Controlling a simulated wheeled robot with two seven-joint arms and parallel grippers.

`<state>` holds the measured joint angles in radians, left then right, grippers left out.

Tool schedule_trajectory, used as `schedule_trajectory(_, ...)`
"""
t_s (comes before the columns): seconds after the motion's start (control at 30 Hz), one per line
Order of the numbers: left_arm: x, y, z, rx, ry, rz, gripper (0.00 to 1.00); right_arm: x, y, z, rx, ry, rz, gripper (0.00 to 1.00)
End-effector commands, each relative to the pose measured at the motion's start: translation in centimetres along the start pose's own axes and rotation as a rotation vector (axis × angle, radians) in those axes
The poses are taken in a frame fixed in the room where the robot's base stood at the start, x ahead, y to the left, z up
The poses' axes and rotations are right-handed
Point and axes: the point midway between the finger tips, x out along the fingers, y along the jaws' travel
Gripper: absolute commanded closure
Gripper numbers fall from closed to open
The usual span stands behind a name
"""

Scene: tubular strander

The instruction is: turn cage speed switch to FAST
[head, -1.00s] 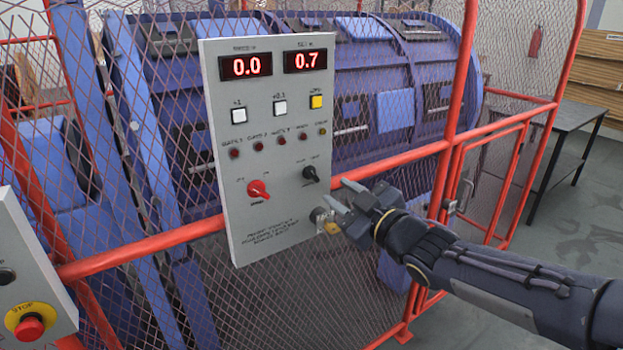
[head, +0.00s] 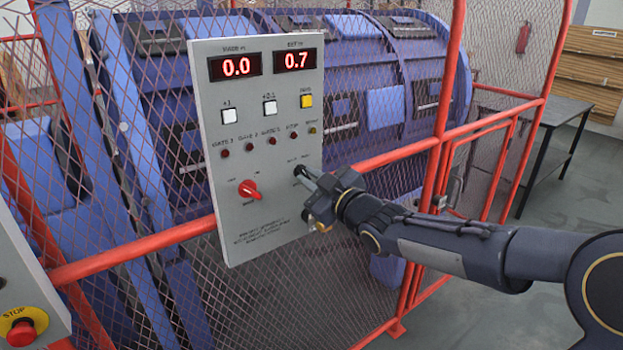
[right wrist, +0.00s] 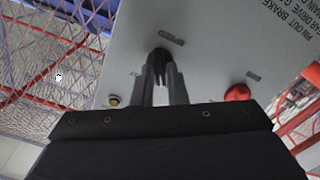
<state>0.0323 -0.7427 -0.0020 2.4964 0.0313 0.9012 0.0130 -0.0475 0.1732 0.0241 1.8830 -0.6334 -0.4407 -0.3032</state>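The grey control panel (head: 276,215) hangs on the red-framed mesh guard. The switch's exact pointing direction is hard to tell. My left gripper is not in view.
A red knob (head: 249,189) sits left of the black switch. Above are lamps, two white buttons, a yellow button (head: 306,101) and displays reading 0.0 and 0.7. A red rail (head: 398,154) crosses near my arm. An emergency stop (head: 21,331) is at lower left.

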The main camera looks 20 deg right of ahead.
Motion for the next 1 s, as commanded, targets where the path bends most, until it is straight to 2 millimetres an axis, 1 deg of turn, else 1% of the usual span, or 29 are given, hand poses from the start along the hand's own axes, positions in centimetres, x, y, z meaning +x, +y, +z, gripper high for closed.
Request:
schedule_trajectory(0.03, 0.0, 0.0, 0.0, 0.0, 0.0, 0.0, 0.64, -0.01, 0.0, 0.0, 0.0, 0.0, 0.0, 0.94)
schedule_trajectory(0.07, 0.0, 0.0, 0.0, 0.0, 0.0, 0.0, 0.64, -0.02, 0.0, 0.0, 0.0, 0.0, 0.0, 0.98)
schedule_trajectory(0.1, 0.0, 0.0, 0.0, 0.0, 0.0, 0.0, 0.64, -0.02, 0.0, 0.0, 0.0, 0.0, 0.0, 1.0)
schedule_trajectory(0.37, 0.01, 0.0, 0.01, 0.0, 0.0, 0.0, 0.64, -0.03, 0.0, 0.02, 0.01, 0.0, 0.0, 1.0)
schedule_trajectory(0.57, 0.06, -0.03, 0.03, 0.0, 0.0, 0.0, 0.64, -0.04, 0.04, 0.08, 0.073, -0.002, 0.001, 1.0)
schedule_trajectory(0.77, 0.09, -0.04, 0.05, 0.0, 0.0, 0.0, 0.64, -0.04, 0.06, 0.1, 0.21, -0.002, 0.0, 1.0)
schedule_trajectory(1.0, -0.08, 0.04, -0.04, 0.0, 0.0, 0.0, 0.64, -0.04, 0.15, 0.1, 0.433, -0.003, 0.001, 1.0)
